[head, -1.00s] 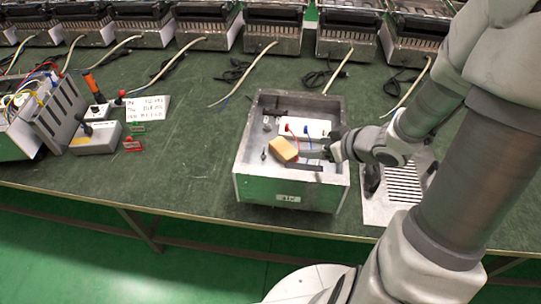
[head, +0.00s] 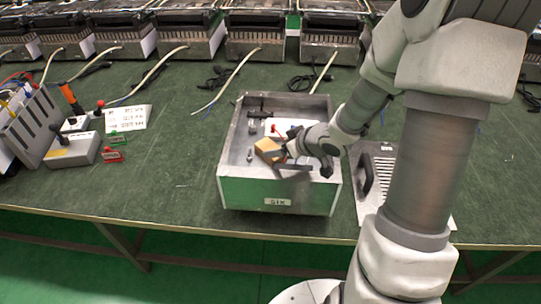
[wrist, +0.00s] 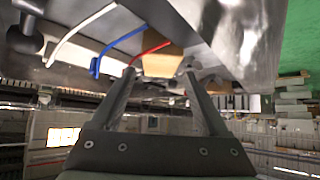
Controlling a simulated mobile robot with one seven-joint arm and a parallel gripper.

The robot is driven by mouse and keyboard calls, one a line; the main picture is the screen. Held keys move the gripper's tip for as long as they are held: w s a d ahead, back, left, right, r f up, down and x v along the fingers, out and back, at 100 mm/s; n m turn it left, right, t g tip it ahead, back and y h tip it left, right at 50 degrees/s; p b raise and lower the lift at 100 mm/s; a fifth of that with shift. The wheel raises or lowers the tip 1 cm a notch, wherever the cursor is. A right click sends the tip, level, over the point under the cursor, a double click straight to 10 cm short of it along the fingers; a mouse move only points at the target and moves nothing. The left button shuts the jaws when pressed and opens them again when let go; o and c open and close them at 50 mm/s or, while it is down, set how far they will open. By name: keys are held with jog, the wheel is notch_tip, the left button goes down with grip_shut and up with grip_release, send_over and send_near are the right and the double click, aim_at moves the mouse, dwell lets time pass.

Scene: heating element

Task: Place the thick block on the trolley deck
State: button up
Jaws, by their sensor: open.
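The thick block (head: 268,149) is tan and lies tilted inside an open grey metal box (head: 269,192) on the green table. My gripper (head: 290,153) reaches into the box from the right, close beside the block. In the wrist view my gripper (wrist: 160,75) is open, and the block (wrist: 161,62) shows at and between its fingertips. I cannot tell whether either finger touches it. I cannot make out a trolley deck in either view.
The box also holds a white part with red and blue wires and several dark fittings. A slotted metal panel (head: 369,190) with a dark handle lies right of the box. Grey control boxes (head: 72,150) stand at the left.

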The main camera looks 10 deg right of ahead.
aim_at(271, 148)
jog(key=b+x, duration=0.2)
jog(key=x, duration=0.2)
jog(key=shift+a+f, duration=0.1)
jog(key=shift+f, duration=0.2)
jog(key=shift+w+a+f, duration=0.15)
jog(key=shift+w+f, duration=0.1)
jog(key=shift+w, duration=0.2)
grip_shut()
jog(key=shift+r, duration=0.15)
